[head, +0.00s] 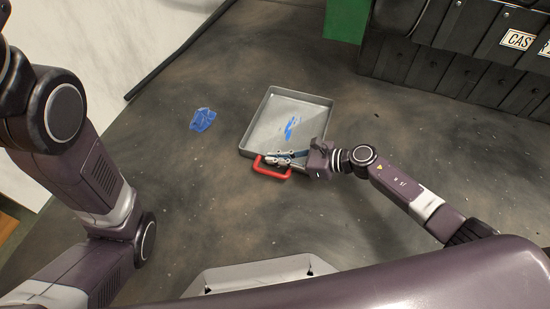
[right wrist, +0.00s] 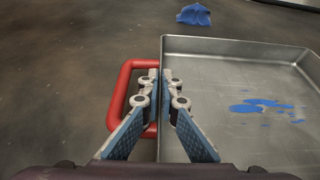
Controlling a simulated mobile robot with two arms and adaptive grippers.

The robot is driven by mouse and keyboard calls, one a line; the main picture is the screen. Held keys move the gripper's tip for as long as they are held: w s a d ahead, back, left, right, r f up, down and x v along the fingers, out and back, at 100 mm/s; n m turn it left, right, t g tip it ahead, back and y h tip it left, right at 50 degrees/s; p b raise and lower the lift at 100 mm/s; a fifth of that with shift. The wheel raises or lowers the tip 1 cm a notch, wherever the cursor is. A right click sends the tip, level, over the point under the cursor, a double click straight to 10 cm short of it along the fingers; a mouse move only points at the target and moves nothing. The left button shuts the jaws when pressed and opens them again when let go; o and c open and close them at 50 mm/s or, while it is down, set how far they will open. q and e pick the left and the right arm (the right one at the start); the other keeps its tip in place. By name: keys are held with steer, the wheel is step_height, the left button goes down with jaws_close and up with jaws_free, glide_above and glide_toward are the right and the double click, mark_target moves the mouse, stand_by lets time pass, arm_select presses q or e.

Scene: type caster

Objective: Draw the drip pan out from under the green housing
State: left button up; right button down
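The drip pan (head: 268,96) is a shallow grey metal tray with blue stains inside and a red handle (head: 271,172) on its near side. It lies on the floor, apart from the green housing (head: 346,22) at the top. In the right wrist view the pan (right wrist: 240,42) is at the right and its handle (right wrist: 122,95) at the left. My right gripper (head: 270,158) is at the handle side. Its fingertips (right wrist: 160,76) are close together, with the pan's near wall between the fingers; the outer handle bar is outside them. My left gripper is out of view.
A crumpled blue piece (head: 203,119) lies on the floor left of the pan. A black cable or strip (head: 180,52) runs along the pale area at the upper left. Dark machinery (head: 450,65) stands at the upper right. The floor around the pan is mostly clear.

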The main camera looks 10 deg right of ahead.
steer(key=shift+s+a, duration=0.1)
steer(key=shift+s, duration=0.05)
steer(key=c, duration=2.1)
jaws_free()
steer(key=v, duration=1.2)
steer(key=shift+f, duration=0.15)
